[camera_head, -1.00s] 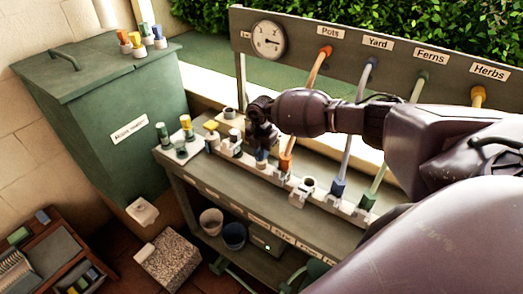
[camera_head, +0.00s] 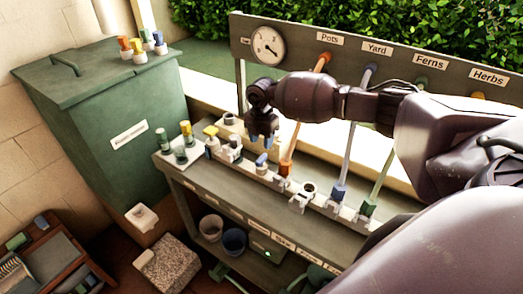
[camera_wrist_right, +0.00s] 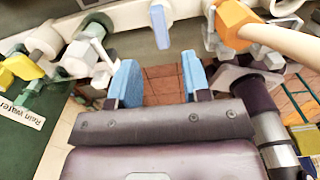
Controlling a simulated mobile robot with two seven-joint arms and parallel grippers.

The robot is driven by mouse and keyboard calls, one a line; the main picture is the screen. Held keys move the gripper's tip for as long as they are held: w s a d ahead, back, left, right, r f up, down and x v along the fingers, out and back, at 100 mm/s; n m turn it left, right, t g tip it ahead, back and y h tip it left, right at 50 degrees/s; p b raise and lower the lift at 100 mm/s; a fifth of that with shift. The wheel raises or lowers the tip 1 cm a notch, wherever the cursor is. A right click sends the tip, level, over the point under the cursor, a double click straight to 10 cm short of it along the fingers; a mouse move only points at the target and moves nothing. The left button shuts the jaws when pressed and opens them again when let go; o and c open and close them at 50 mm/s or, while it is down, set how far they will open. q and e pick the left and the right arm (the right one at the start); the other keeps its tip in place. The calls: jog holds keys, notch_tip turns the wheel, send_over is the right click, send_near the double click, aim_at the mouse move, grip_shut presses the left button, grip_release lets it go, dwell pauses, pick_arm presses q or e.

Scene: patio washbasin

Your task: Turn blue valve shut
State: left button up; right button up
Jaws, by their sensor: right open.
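The blue valve handle (camera_head: 261,160) sits on the pale manifold along the bench, just left of the orange hose connector (camera_head: 285,169). In the right wrist view the blue handle (camera_wrist_right: 160,26) is a narrow upright bar beyond the fingertips. My right gripper (camera_head: 263,136) is open and empty, above and apart from the blue handle. Its two blue-padded fingers (camera_wrist_right: 160,80) show spread apart in the right wrist view, with brick floor between them. My left gripper is not in view.
A round gauge (camera_head: 267,45) is on the back board beside labels for Pots, Yard, Ferns and Herbs. A yellow valve (camera_head: 211,132) and a white-handled valve (camera_head: 233,143) stand left of the blue one. Hoses (camera_head: 354,140) rise to the board. A green bin (camera_head: 115,125) stands at left.

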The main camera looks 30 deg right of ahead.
jog(key=shift+r, duration=1.75)
